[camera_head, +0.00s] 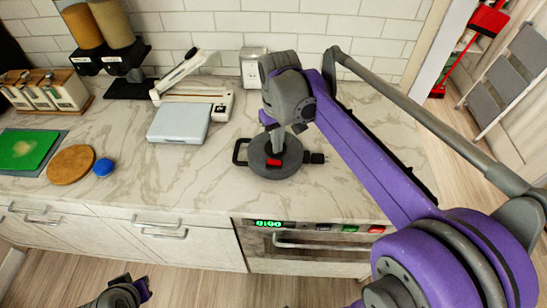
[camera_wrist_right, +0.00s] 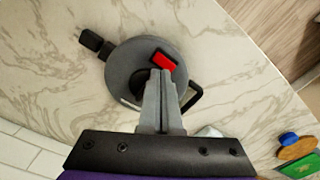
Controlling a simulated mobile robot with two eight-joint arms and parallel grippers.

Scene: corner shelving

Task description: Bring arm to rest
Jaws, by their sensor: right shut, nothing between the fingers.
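My right gripper (camera_head: 298,127) is shut and empty. It hangs over a round dark grey pot-like item (camera_head: 275,155) on the marble counter. That item has a red part on top, a looped handle on one side and a black grip on the other. In the right wrist view the shut fingers (camera_wrist_right: 161,75) overlap the round item (camera_wrist_right: 140,65) beside its red part; I cannot tell whether they touch it. My purple right arm reaches in from the right over the counter. A dark and purple part of my left arm shows at the bottom left; its fingers do not show.
On the marble counter (camera_head: 340,185) stand a white scale-like device (camera_head: 180,122), a green board (camera_head: 25,148), a round wooden board (camera_head: 71,164), a blue lid (camera_head: 103,167), a jar rack (camera_head: 45,90) and dispensers (camera_head: 112,22). An oven (camera_head: 305,252) sits below. A stepladder (camera_head: 515,75) stands right.

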